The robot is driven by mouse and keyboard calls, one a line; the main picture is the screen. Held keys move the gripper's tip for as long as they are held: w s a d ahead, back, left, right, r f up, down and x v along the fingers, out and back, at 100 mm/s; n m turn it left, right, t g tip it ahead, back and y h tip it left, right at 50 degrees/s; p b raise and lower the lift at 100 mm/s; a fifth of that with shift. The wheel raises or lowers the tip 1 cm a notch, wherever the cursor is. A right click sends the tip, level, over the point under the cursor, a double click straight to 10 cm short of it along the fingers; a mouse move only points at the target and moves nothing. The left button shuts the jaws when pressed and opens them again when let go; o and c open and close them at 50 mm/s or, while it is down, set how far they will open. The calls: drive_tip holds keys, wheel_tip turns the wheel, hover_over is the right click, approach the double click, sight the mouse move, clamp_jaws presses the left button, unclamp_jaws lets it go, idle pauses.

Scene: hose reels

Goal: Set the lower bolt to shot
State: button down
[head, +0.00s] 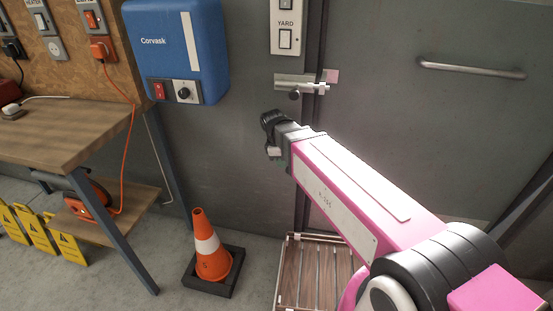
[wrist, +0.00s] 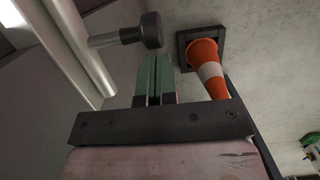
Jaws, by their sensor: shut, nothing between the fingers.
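A metal slide bolt (head: 300,82) is mounted on the grey wall beside the door's edge in the head view. It is the only bolt I see there, and its dark knob (head: 294,95) hangs below the bar. The bar's right end is near a small pale pinkish plate (head: 331,76); I cannot tell how far it reaches in. In the wrist view the black knob (wrist: 152,30) on its metal stem is just beyond my gripper (wrist: 155,60). The greenish fingers are together and empty, apparently apart from the knob. In the head view my gripper is below and left of the bolt.
A blue Corvask box (head: 180,50) and a YARD switch panel (head: 285,28) are on the wall. The grey door (head: 440,120) has a bar handle (head: 470,68). An orange cone (head: 210,250), wooden slatted crate (head: 315,270) and workbench (head: 70,135) stand below and left.

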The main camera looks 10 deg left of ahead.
idle(0.3)
drive_tip(key=shift+s+d+f, duration=0.15)
drive_tip(key=shift+d+f, duration=0.05)
drive_tip(key=shift+d, duration=0.85)
